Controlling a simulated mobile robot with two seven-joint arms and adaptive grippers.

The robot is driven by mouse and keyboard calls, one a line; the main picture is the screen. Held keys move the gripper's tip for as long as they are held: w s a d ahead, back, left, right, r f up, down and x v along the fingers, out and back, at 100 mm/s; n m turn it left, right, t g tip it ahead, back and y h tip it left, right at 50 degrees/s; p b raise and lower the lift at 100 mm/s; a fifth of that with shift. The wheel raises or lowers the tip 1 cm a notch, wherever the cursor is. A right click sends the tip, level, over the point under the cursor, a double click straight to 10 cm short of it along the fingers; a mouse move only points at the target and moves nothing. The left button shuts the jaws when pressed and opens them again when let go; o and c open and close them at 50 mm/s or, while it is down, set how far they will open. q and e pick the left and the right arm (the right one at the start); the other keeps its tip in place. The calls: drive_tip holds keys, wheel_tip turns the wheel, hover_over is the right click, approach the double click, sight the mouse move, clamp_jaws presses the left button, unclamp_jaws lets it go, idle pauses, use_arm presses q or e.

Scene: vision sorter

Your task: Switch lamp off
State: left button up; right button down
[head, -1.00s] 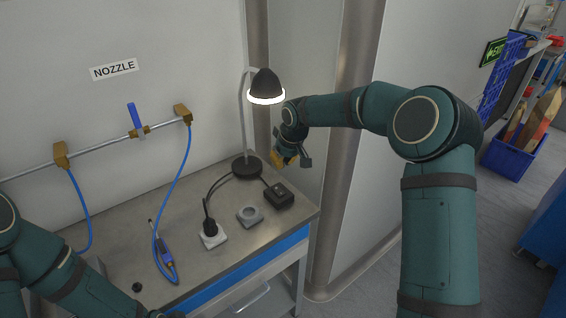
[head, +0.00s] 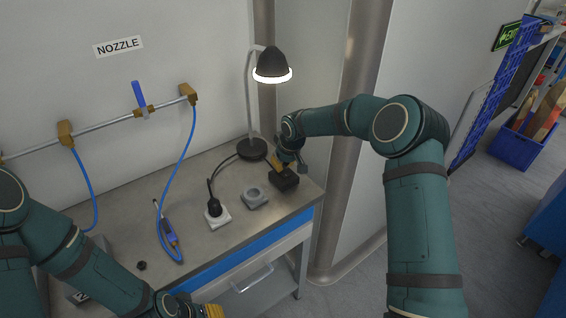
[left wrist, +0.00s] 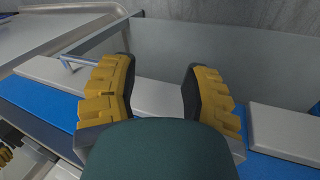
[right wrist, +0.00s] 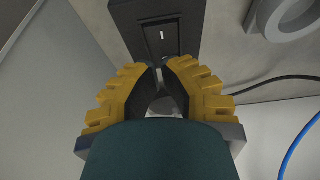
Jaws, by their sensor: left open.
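The desk lamp (head: 272,64) has a black shade and a thin stem on a round black base, and its ring glows white. A black switch box (head: 287,182) lies on the table right of the base. In the right wrist view the switch box (right wrist: 185,40) shows a recessed rocker with a small white mark. My right gripper (head: 279,166) is directly above the box, its fingertips (right wrist: 160,72) drawn together and empty, close to the rocker. I cannot tell whether they touch. My left gripper (left wrist: 158,85) is open and empty by the table's front edge.
On the table (head: 235,240) are a grey ring-shaped holder (head: 255,197), a white socket with a black plug (head: 214,211), and a blue air nozzle (head: 169,235) on a hose. A metal column (head: 340,170) stands right of the table.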

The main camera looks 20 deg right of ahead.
drive_tip(key=shift+f, duration=0.3)
drive_tip(key=shift+w+f, duration=0.1)
drive_tip(key=shift+f, duration=0.1)
drive_tip(key=shift+s+d+r, duration=0.2)
drive_tip(key=shift+s+r, duration=0.2)
drive_tip(key=shift+s, duration=0.25)
